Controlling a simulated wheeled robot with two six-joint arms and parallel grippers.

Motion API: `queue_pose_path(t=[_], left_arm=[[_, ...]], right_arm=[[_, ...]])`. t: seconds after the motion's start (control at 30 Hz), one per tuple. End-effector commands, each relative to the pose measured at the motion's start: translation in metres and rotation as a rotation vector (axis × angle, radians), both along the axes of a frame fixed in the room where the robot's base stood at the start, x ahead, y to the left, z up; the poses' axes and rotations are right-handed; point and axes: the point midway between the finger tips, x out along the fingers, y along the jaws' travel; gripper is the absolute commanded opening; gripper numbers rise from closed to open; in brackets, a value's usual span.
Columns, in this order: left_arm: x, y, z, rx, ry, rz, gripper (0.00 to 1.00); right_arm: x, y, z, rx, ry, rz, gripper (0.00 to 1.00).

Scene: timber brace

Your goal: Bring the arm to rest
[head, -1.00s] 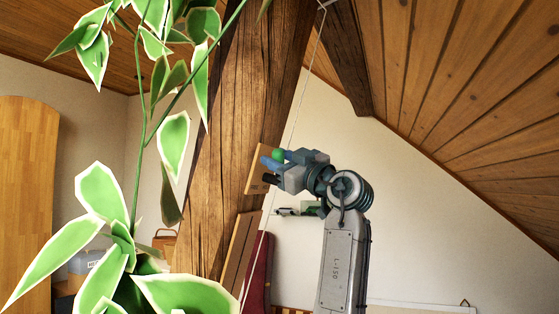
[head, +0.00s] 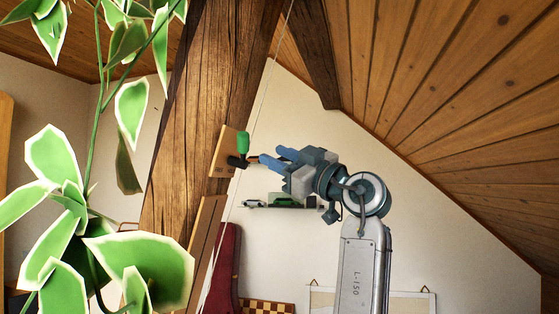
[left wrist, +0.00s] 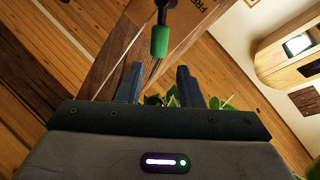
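A green handle (head: 243,144) on a dark stem stands upright on a small wooden board (head: 222,160) fixed to the timber beam. My left gripper (head: 270,157) is just right of the handle, its blue fingers apart and empty, pointing towards the board. In the left wrist view, the green handle (left wrist: 160,42) lies beyond the tips of my left gripper (left wrist: 158,75), with a gap between. The board (left wrist: 190,14) there carries lettering, partly cut off. My right gripper is not in view.
The thick timber beam (head: 205,95) rises behind the board. A leafy plant (head: 60,190) fills the left front. A thin cord (head: 262,90) runs down past the board. A shelf (head: 285,207) is on the white wall behind my arm. Free air lies to the right.

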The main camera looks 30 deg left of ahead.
Motion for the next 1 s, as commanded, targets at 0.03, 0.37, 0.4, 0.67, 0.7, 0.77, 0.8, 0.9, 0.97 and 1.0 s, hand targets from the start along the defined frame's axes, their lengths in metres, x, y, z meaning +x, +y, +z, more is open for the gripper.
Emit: queue_pose_path(t=[0.03,0.37,0.4,0.67,0.7,0.77,0.8,0.9,0.97,1.0], left_arm=[[0.000,0.000,0.000,0.000,0.000,0.000,0.34],[0.001,0.000,-0.001,0.001,0.004,-0.001,0.34],[0.004,0.000,-0.003,0.001,0.011,-0.004,0.34],[0.094,0.002,-0.094,0.034,0.271,-0.119,0.34],[0.113,0.002,-0.119,0.038,0.331,-0.148,0.34],[0.139,0.002,-0.159,0.044,0.420,-0.192,0.34],[0.153,0.002,-0.186,0.047,0.476,-0.222,0.34],[0.184,0.000,-0.257,0.049,0.615,-0.296,0.34],[0.198,0.000,-0.301,0.045,0.694,-0.340,0.34],[0.206,-0.001,-0.331,0.043,0.746,-0.369,0.34]], right_arm=[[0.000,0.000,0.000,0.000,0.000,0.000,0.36],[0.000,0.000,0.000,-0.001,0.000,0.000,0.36],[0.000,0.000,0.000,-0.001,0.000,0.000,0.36],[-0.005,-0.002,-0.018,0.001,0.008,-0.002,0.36],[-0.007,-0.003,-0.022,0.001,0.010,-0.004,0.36],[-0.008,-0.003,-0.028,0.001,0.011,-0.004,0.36],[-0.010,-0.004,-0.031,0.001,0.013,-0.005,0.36],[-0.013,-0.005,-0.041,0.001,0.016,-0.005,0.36],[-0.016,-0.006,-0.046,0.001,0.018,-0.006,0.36],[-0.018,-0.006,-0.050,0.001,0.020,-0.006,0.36]])
